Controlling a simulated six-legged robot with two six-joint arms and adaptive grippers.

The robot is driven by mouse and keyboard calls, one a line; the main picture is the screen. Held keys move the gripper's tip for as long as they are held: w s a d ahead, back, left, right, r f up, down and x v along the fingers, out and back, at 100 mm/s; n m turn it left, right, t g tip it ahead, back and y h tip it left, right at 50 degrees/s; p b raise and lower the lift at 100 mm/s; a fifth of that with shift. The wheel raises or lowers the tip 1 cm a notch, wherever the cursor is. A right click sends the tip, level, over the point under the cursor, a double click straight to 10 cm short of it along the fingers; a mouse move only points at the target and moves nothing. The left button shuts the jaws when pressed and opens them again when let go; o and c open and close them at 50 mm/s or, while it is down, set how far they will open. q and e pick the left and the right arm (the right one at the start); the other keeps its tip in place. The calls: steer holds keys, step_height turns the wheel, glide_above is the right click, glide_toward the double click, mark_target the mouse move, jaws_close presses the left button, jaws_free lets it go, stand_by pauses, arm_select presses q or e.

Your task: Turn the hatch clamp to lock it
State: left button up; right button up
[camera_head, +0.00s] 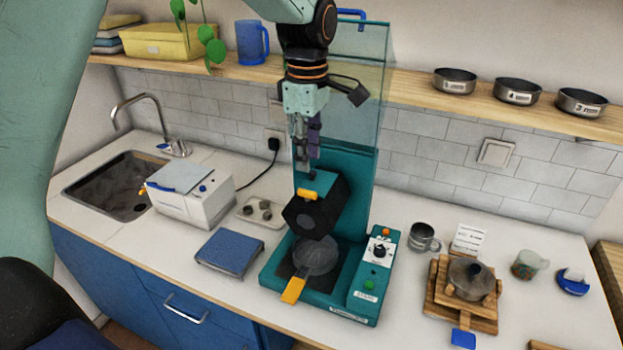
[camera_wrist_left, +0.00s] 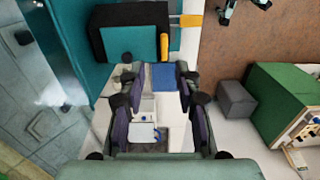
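A teal machine (camera_head: 318,313) stands on the counter with a black block (camera_head: 316,214) on its column. A short orange tab (camera_head: 307,194) sits on the block's top edge and also shows in the left wrist view (camera_wrist_left: 165,46). A longer orange handle (camera_head: 293,289) sticks out at the base's front. I cannot tell for certain which is the hatch clamp. A clear teal panel (camera_head: 361,85) rises behind. My left gripper (camera_head: 307,166) points down just above the block, apart from the orange tab. Its fingers (camera_wrist_left: 161,105) are spread and empty. My right gripper is out of view.
A blue-topped pad (camera_head: 230,250), a small tray (camera_head: 260,213) and a white appliance (camera_head: 190,192) are left of the machine. A metal mug (camera_head: 424,237) and a wooden stand (camera_head: 447,312) are to its right. The shelf (camera_head: 225,70) runs behind my arm.

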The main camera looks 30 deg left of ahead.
mark_target(308, 191)
arm_select(q)
steer(key=f, duration=0.4)
steer(key=s+f+p, duration=0.1)
steer(key=f, duration=0.1)
steer(key=shift+d+f, duration=0.2)
steer(key=shift+d, duration=0.05)
steer(key=shift+w+a+f, duration=0.25)
steer(key=shift+a+f, duration=0.1)
steer(key=shift+f, duration=0.15)
steer(key=shift+s+r, duration=0.1)
steer(key=shift+s, duration=0.05)
steer(key=shift+c, duration=0.3)
steer(key=shift+s+d+r, duration=0.1)
steer(key=shift+d, duration=0.15)
steer(key=c, duration=0.3)
steer(key=shift+w+a, duration=0.1)
steer(key=shift+w, duration=0.1)
jaws_close()
